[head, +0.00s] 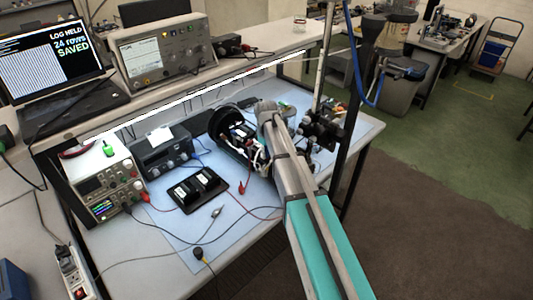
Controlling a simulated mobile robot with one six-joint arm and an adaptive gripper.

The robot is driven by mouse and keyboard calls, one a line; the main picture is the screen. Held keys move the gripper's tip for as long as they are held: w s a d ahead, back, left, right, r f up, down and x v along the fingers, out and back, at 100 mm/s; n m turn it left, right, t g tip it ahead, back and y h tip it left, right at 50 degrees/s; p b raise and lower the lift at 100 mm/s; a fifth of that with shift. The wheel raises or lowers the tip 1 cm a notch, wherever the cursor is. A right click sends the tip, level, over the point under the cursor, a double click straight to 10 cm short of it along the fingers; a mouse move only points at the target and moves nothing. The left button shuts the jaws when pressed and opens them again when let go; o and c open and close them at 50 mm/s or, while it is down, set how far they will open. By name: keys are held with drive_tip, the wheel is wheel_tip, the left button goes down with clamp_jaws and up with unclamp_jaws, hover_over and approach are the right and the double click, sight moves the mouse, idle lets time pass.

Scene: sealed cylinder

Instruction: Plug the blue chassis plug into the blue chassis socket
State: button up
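I cannot make out the blue chassis plug or the blue chassis socket for certain in the head view; they are too small or hidden. An open black cylinder (228,128) lies on the blue bench mat, with electronics and white wires in its mouth. My arm reaches up from the lower right, and its far end is over the right side of this opening, covering part of it. My gripper's fingers cannot be told apart from the dark parts around the arm's end. I cannot see whether it is open, shut or holding anything.
A black tray (179,203) holding dark packs lies in front of the cylinder. A red clip (241,187), a black plug (198,253) and loose leads cross the mat (262,208). A power supply (105,186) stands left, and a metal post (325,62) rises at the right.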

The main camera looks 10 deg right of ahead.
sight(266, 148)
clamp_jaws()
drive_tip(key=shift+r, duration=0.2)
drive_tip(key=shift+r+p, duration=0.35)
drive_tip(key=shift+p, duration=0.25)
drive_tip(key=shift+r, duration=0.25)
drive_tip(key=shift+r+p, duration=2.1)
drive_tip(key=shift+p, duration=0.2)
drive_tip(key=shift+r, duration=0.1)
